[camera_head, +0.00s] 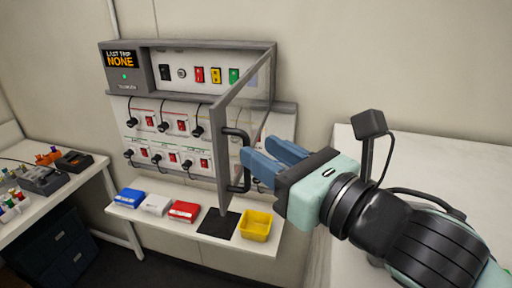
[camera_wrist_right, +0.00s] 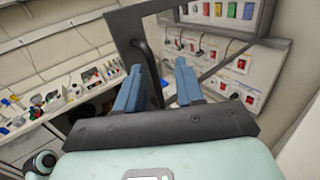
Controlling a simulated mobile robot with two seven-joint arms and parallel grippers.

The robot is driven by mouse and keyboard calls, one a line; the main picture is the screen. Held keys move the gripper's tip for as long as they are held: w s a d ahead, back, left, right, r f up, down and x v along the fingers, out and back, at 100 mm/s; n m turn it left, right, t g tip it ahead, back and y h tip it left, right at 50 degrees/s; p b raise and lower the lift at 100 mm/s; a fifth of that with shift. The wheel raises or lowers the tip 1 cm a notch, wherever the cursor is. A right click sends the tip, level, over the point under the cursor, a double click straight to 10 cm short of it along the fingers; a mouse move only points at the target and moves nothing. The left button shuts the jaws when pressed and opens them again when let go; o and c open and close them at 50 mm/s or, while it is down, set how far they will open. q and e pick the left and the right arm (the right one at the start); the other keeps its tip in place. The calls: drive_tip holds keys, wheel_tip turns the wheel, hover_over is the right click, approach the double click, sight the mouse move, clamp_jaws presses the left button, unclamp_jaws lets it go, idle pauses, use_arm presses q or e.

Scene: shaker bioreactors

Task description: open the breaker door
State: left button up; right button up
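The breaker door (camera_head: 221,165) is a grey frame with a clear pane. It stands swung out from the breaker panel (camera_head: 147,72), its upper edge running from the panel's top right corner toward me. A dark bar handle (camera_head: 235,131) sits on the door; it also shows in the right wrist view (camera_wrist_right: 152,62). My right gripper (camera_head: 256,148) is at the handle, its blue fingers hiding part of it. In the right wrist view the fingers (camera_wrist_right: 160,75) are apart, with the handle close to the left one. Contact cannot be told. My left gripper is out of view.
Switches and plugged cords fill the panel. On the ledge below are blue (camera_head: 129,197), white (camera_head: 156,204) and red boxes (camera_head: 184,211), a black mat (camera_head: 217,224) and a yellow bin (camera_head: 256,226). A cluttered table (camera_head: 75,190) stands left; a white surface (camera_head: 450,165) lies right.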

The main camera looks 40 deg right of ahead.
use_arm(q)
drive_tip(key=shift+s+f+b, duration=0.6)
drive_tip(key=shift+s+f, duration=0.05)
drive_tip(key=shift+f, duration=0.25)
use_arm(e)
drive_tip(key=s+d, duration=0.1)
drive_tip(key=s, duration=0.9)
drive_tip(key=shift+s+d, duration=0.15)
drive_tip(key=shift+s, duration=0.05)
